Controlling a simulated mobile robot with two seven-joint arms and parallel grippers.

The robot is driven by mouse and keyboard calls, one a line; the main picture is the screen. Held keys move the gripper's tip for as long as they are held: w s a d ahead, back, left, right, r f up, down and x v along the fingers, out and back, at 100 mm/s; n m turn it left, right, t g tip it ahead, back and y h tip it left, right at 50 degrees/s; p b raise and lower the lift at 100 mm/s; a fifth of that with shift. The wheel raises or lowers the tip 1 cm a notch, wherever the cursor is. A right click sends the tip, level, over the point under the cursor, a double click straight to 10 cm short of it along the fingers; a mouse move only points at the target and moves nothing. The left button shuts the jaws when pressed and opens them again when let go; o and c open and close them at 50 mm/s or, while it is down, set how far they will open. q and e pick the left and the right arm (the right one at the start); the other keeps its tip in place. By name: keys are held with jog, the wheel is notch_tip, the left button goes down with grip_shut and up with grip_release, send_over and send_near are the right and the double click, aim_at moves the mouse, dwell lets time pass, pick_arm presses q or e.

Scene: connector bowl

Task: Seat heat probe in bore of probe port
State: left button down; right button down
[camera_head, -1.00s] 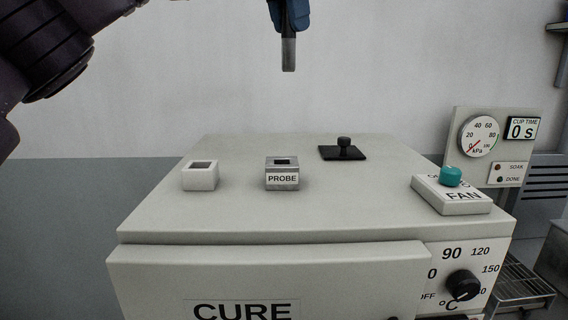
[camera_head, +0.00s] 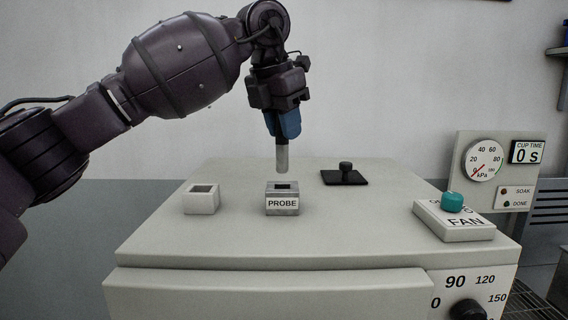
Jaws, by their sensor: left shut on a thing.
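The heat probe (camera_head: 282,158) is a grey cylinder pointing straight down. My left gripper (camera_head: 283,126), with blue fingers, is shut on its upper part, which the fingers hide. The probe port (camera_head: 282,205) is a small metallic block labelled PROBE on top of the cream oven, with a dark square bore (camera_head: 283,187) in its top. The probe's lower end shows just above the port, roughly over the bore, with a small gap in the picture. It looks upright. My right gripper is not in view.
A white open-topped block (camera_head: 201,199) stands left of the port. A black plate with a knob (camera_head: 345,174) lies behind right. The oven top (camera_head: 350,225) is otherwise clear.

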aim_at(284, 171)
pick_arm(q)
jog(key=shift+f+p, duration=0.3)
jog(key=shift+f, duration=3.1)
jog(key=shift+f, duration=0.25)
jog(key=c, duration=0.9)
grip_release()
jog(key=shift+r, duration=0.1)
jog(key=shift+c, duration=0.2)
jog(key=shift+r, duration=0.1)
jog(key=b+v, duration=0.1)
jog(key=v, duration=1.1)
